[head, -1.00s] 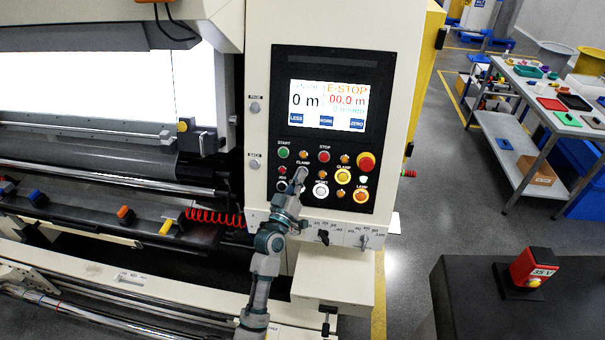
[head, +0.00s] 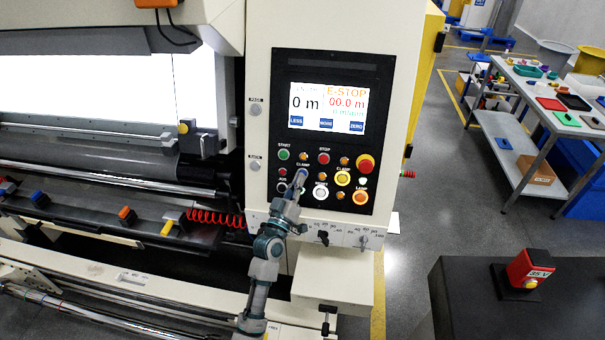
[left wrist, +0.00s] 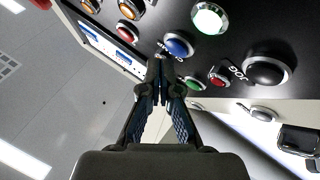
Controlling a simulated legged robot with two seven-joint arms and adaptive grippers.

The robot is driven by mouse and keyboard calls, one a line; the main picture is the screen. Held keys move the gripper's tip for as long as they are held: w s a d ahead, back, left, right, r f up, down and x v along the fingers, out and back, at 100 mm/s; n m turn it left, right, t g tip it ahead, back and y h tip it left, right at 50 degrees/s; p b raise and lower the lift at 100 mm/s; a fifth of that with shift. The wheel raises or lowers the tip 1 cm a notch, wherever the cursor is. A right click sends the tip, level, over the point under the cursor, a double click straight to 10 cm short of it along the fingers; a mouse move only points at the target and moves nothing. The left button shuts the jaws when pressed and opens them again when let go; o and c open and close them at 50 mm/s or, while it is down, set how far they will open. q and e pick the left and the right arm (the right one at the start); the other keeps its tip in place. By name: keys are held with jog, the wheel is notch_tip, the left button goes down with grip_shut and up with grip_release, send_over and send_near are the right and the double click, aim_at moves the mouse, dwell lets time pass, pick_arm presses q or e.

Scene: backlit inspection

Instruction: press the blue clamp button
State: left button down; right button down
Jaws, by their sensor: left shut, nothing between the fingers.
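The blue clamp button (left wrist: 179,46) has a silver ring and sits on the black control panel in the left wrist view. In the head view a small part of the blue button (head: 302,172) shows under the CLAMP label, and my gripper hides the rest. My left gripper (left wrist: 160,66) is shut and empty, its fingertips right beside the blue button's edge. Whether they touch it, I cannot tell. In the head view the left gripper (head: 296,184) reaches up to the panel from below. My right gripper is not in view.
Close by are a green start button (head: 283,154), a white button (head: 321,191), a yellow clamp button (head: 343,178) and a red emergency stop (head: 366,163). The panel screen (head: 327,106) reads E-STOP. A red box (head: 526,268) stands on a dark surface at lower right.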

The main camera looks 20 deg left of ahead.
pick_arm(q)
jog(key=s+p, duration=0.1)
jog(key=s+d+r+p, duration=0.1)
jog(key=s, duration=0.1)
jog(key=s+r+p, duration=0.1)
jog(key=shift+s+d, duration=0.15)
jog(key=shift+s, duration=0.2)
